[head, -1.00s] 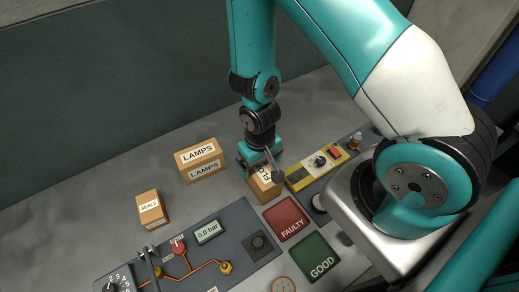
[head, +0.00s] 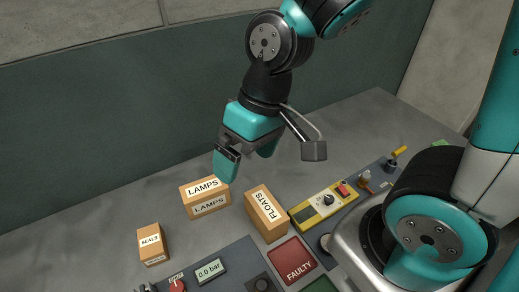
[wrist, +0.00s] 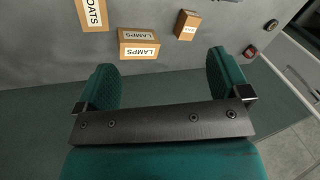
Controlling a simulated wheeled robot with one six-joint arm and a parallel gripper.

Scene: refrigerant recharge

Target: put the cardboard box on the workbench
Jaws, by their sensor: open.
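Three cardboard boxes stand on the grey workbench (head: 95,225). The FLOATS box (head: 267,214) stands beside the yellow device, to the right of the LAMPS box (head: 205,197). The smaller SEALS box (head: 152,244) is at the left. My gripper (head: 246,160) is open and empty, raised well above the bench and apart from the boxes. In the wrist view its two fingers (wrist: 160,65) are spread with nothing between them. That view also shows the LAMPS box (wrist: 138,44), the SEALS box (wrist: 187,25) and part of the FLOATS box (wrist: 91,14), cut by the top edge.
A red FAULTY pad (head: 292,261) lies in front of the FLOATS box, with a green pad (head: 320,286) partly in view. A yellow device (head: 323,205) is to the right. A gauge panel (head: 228,270) is at the front. Bench left of the boxes is clear.

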